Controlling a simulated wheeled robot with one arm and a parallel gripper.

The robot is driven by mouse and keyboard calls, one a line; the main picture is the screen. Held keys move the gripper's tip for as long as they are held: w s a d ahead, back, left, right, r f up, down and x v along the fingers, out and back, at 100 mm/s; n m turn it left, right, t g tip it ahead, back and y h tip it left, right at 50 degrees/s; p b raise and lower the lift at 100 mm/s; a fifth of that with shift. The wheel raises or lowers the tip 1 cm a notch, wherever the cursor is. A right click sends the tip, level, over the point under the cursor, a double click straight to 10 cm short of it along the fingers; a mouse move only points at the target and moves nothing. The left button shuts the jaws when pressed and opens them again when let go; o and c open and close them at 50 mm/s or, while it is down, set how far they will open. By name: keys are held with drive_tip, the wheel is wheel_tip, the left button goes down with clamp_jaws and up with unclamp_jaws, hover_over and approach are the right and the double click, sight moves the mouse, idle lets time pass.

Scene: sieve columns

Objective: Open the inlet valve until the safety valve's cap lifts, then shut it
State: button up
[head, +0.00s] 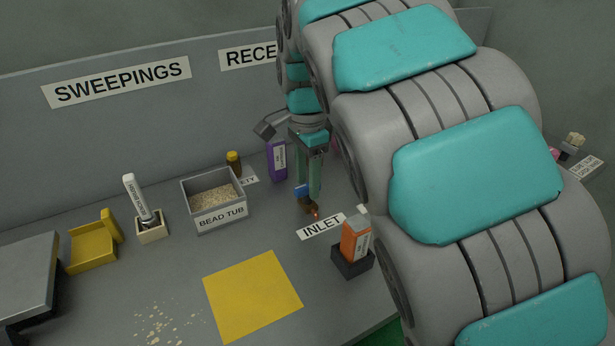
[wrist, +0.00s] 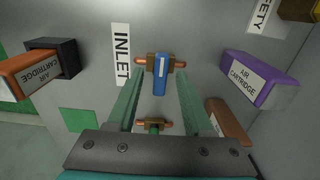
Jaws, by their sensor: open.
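The inlet valve is a brass body with copper pipe ends and a blue lever (wrist: 160,74), next to the INLET label. The lever lies crosswise to the pipe. In the head view the blue lever (head: 301,191) shows beside my fingers. My gripper (wrist: 158,82) is open, its two green fingers on either side of the lever; I cannot tell whether either touches it. It also shows in the head view (head: 311,196), pointing down. The safety valve (head: 234,162), brown with a yellow cap, stands behind the bead tub; whether its cap is raised is unclear.
A second valve with a green lever (wrist: 152,128) sits close to the inlet valve. A purple air cartridge (head: 277,160) and an orange one (head: 355,240) in a dark holder stand nearby. The bead tub (head: 216,218) is left. A yellow mat (head: 252,295) lies in front.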

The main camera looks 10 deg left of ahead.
clamp_jaws()
idle(0.5)
